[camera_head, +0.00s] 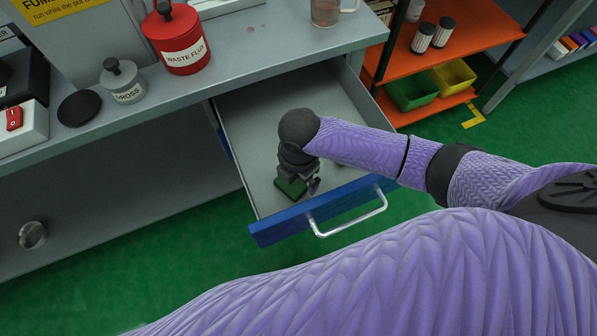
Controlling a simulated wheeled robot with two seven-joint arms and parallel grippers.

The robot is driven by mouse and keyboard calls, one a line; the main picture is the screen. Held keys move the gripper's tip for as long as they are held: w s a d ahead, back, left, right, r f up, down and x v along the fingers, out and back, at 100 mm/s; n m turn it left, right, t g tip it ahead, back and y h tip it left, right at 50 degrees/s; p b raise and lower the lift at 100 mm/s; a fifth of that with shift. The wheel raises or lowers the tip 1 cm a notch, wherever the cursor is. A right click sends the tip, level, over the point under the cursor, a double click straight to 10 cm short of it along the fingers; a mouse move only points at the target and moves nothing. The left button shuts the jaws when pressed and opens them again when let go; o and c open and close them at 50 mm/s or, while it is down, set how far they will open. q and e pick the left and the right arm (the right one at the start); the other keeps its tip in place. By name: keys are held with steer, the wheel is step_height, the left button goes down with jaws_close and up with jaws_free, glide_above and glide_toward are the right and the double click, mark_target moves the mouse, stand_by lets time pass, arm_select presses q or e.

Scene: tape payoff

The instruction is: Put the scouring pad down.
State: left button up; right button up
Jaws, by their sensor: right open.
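The green scouring pad (290,188) is in the open drawer (258,118), near its front. My right gripper (302,184) reaches down into the drawer from above. Its jaws are open, with the pad right beneath and beside the fingers. The wrist hides part of the pad, and I cannot tell whether the fingers touch it. My left gripper is not in view.
The drawer has a blue front with a metal handle (348,218). A red waste flux can (178,42), a dross pot (123,82) and a black disc (79,108) stand on the grey bench. An orange shelf (470,22) with bins is at right.

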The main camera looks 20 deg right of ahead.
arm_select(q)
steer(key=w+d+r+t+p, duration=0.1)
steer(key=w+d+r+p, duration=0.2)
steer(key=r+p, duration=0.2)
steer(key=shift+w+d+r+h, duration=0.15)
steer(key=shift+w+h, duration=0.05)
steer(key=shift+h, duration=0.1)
arm_select(e)
step_height(320, 180, up, 11)
steer(key=shift+r, duration=0.2)
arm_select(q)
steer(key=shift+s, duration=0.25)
arm_select(e)
steer(key=shift+s, duration=0.1)
